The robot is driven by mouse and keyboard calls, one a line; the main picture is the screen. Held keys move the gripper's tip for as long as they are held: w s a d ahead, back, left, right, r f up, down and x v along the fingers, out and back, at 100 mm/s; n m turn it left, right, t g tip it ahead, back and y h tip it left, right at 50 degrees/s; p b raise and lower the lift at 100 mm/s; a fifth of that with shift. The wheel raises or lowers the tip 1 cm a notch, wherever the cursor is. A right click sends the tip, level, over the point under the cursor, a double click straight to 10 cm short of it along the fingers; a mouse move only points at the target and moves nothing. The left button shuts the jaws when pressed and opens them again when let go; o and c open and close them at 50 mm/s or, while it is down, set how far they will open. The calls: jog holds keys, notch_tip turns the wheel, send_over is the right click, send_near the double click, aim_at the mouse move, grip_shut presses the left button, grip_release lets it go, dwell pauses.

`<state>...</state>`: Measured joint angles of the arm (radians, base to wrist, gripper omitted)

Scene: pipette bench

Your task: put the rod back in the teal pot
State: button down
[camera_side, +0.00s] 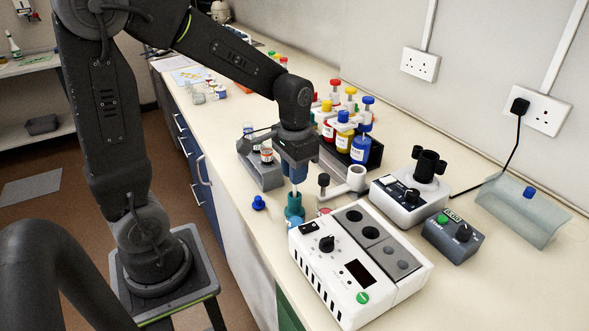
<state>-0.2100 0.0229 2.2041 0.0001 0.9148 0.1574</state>
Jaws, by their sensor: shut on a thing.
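My gripper (297,176) points down near the middle of the bench and is shut on the rod (294,189). The small teal pot (294,212) stands on the bench directly below, left of the white heater box. The rod's lower end lines up with the pot's mouth. I cannot tell from this view whether the tip is inside the pot or just above it.
A white box with a dial (345,295) stands close to the pot's right. A blue stopper (259,202) lies to its left. Behind are a grey vial rack (262,176) and a rack of colored bottles (361,148). A white mixer (408,200) stands to the right.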

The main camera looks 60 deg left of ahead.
jog(key=shift+f, duration=1.7)
jog(key=c, duration=0.9)
grip_release()
jog(key=shift+c, duration=0.2)
